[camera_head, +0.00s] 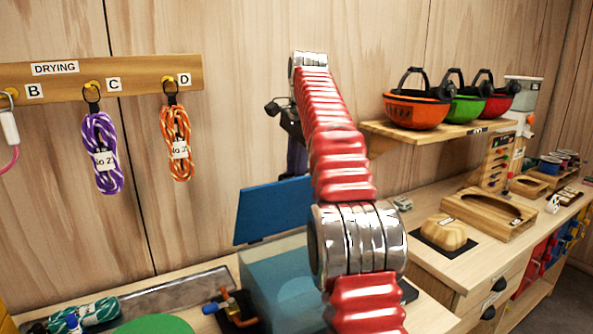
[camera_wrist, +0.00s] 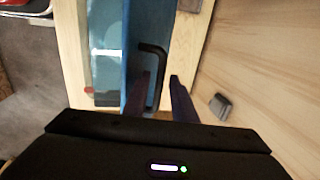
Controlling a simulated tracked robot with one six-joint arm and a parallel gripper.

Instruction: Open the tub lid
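The tub (camera_head: 285,275) is a translucent blue box on the bench, partly hidden behind my arm. Its blue lid (camera_head: 270,210) stands raised and tilted at the back of the tub. In the wrist view the blue lid (camera_wrist: 150,25) shows beside the paler tub (camera_wrist: 105,50). A black bent handle (camera_wrist: 153,48) shows at the lid. My gripper (camera_wrist: 161,82) has its dark fingers apart, with part of the handle showing between them; I cannot tell whether they touch it. In the head view my gripper (camera_head: 296,155) is above the lid, mostly hidden by my arm.
A rack with a purple rope (camera_head: 102,152) and an orange rope (camera_head: 177,142) hangs left on the wall. A shelf (camera_head: 430,132) with helmets is at right. A green rope coil (camera_head: 85,315) and a green disc (camera_head: 155,325) lie at front left.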

